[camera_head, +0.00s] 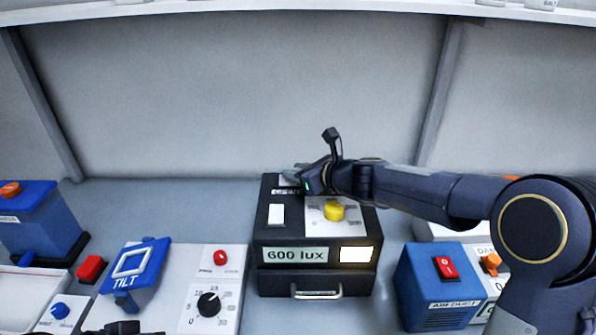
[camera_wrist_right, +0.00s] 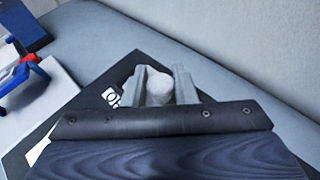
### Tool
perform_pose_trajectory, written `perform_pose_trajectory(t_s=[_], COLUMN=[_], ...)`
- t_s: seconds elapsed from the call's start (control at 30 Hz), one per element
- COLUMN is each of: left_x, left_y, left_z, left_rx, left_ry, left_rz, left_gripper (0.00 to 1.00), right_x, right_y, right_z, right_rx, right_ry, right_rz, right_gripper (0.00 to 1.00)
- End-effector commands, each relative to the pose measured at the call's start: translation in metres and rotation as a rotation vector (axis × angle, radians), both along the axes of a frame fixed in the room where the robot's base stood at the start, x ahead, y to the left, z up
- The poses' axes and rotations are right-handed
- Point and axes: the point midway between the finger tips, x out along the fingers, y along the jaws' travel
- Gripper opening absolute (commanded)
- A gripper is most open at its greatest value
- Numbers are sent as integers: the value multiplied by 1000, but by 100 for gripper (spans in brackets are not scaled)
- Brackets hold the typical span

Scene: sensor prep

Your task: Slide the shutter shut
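A black box with a "600 lux" label (camera_head: 297,255) stands in the middle of the bench. The shutter's pale rounded knob (camera_wrist_right: 160,86) shows in the right wrist view, near a partly hidden "OPEN" label on the box top. My right gripper (camera_head: 297,178) reaches over the far part of the box top from the right. In the right wrist view its two grey fingers (camera_wrist_right: 166,84) stand on either side of the knob and appear to touch it. In the head view the gripper hides the knob. A dark part of my left gripper (camera_head: 122,328) shows at the bottom edge; its fingers are unclear.
The box carries a yellow dial (camera_head: 334,210) and a drawer handle (camera_head: 316,294). A blue TILT stand (camera_head: 138,268) and a panel with a black dial (camera_head: 208,304) stand left. A blue box with a red switch (camera_head: 445,267) stands right. Behind is a wall.

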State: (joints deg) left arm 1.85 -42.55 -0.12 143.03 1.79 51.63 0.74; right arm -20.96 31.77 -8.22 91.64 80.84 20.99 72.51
Motion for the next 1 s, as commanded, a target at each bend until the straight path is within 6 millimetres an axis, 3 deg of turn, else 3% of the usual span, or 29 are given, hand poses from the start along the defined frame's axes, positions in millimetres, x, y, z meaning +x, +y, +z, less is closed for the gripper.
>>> perform_pose_trajectory(t_s=[0.03,0.13,0.37,0.73,1.0], left_x=[0,0,0,0,0], left_y=[0,0,0,0,0], left_z=[0,0,1,12,12], left_rx=[0,0,0,0,0], left_ry=[0,0,0,0,0], left_rz=[0,0,0,0,0], left_gripper=[0,0,0,0,0], right_x=[0,0,0,1,0], right_y=[0,0,-4,-82,-96], right_z=[0,0,0,1,0], right_rx=[0,0,0,1,-1], right_ry=[0,0,0,1,-1], right_rz=[0,0,-1,-6,-1], right_gripper=[14,1,0,0,0])
